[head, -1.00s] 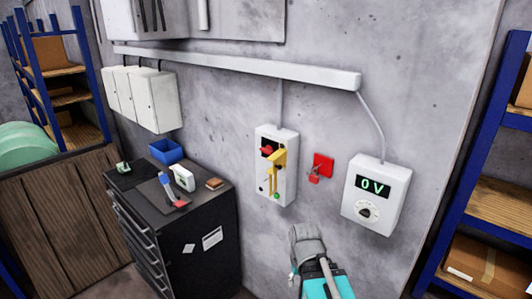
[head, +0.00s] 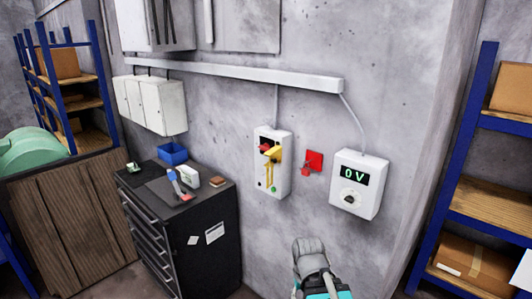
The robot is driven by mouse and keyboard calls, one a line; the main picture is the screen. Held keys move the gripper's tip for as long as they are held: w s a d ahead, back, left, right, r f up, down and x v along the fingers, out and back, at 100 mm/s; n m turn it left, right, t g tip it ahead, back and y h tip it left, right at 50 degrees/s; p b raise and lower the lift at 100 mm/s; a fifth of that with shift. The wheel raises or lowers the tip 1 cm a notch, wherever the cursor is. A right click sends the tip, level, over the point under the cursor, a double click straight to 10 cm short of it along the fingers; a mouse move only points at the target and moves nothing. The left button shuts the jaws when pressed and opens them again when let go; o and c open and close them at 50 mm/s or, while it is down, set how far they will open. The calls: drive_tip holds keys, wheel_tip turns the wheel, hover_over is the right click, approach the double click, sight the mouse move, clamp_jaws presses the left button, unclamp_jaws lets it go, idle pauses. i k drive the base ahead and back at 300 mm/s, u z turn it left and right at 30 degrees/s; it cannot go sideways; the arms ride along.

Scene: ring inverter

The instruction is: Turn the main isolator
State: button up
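A tall white switch box (head: 264,180) is fixed to the grey wall. It has a red rotary handle (head: 264,148) near its top, which I take to be the main isolator. A yellow piece (head: 273,154) hangs at the handle and partly covers the box front; its exact shape is too small to tell. A green button (head: 273,188) shows near the bottom of the box. Part of my grey and teal arm stands at the bottom of the head view, below and right of the box and apart from it. My gripper's fingers do not show.
A red wall plate with a small red part (head: 313,161) is right of the box. Further right is a white meter box (head: 358,186) reading 0 V. Blue shelving (head: 463,150) is at far right.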

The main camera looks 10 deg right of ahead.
sight(265, 147)
drive_tip(key=k, duration=0.15)
drive_tip(key=z, duration=0.15)
drive_tip(key=i, duration=1.1)
drive_tip(key=u, duration=0.35)
